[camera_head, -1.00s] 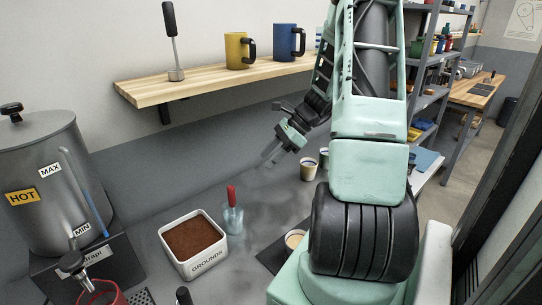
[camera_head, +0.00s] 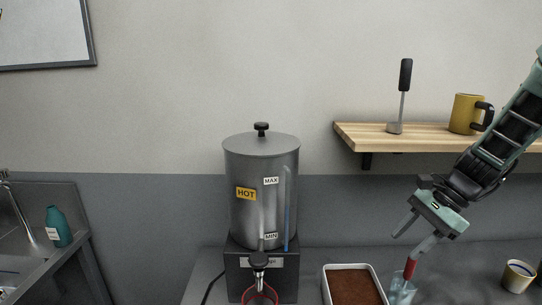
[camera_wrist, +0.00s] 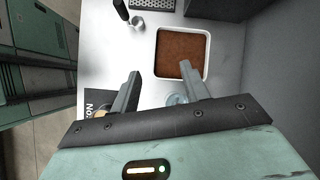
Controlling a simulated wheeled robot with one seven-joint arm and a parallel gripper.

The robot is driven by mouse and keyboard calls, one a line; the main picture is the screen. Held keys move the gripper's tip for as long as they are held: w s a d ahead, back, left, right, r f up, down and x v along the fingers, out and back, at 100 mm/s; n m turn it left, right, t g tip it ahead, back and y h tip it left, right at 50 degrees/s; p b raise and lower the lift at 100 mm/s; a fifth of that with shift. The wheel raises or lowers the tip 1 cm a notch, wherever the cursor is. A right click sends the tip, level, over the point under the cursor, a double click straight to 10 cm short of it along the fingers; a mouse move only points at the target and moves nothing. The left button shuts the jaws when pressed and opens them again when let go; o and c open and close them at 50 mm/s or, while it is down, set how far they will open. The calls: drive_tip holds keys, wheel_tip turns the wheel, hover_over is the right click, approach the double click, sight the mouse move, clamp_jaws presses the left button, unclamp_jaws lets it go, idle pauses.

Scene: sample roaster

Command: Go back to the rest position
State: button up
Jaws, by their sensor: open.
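My gripper (camera_head: 416,236) is at the right of the head view, its two fingers apart and empty, pointing down and left. It is in the air above the counter, near a glass cup (camera_head: 402,290) with a red-handled tool (camera_head: 409,268) in it. In the wrist view my gripper (camera_wrist: 160,92) also shows its two fingers apart with nothing between them. The white grounds bin (camera_wrist: 208,52) full of brown grounds lies beyond the fingertips there. The glass cup is partly hidden behind the right finger.
A steel hot-water urn (camera_head: 262,190) stands left of the grounds bin. A wooden shelf (camera_head: 430,144) holds a yellow mug (camera_head: 465,114) and a black-handled tool (camera_head: 404,90). A paper cup (camera_head: 517,276) stands at the far right. A sink (camera_head: 20,220) and teal bottle (camera_head: 58,228) are at left.

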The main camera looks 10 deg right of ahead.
drive_tip(key=s+a+r+n+h, duration=0.1)
drive_tip(key=s+a+n+h, duration=0.1)
drive_tip(key=s+a+n, duration=0.4)
drive_tip(key=s+a+r+n+g+h, duration=0.1)
drive_tip(key=s+a+n+h, duration=0.1)
drive_tip(key=s+a+n, duration=0.4)
drive_tip(key=s+a+r+n+h, duration=0.1)
drive_tip(key=s+a+n, duration=0.4)
drive_tip(key=a+n, duration=0.8)
drive_tip(key=shift+s+a+r+g+h, duration=0.25)
drive_tip(key=shift+s+a+h, duration=0.2)
drive_tip(key=shift+a, duration=1.05)
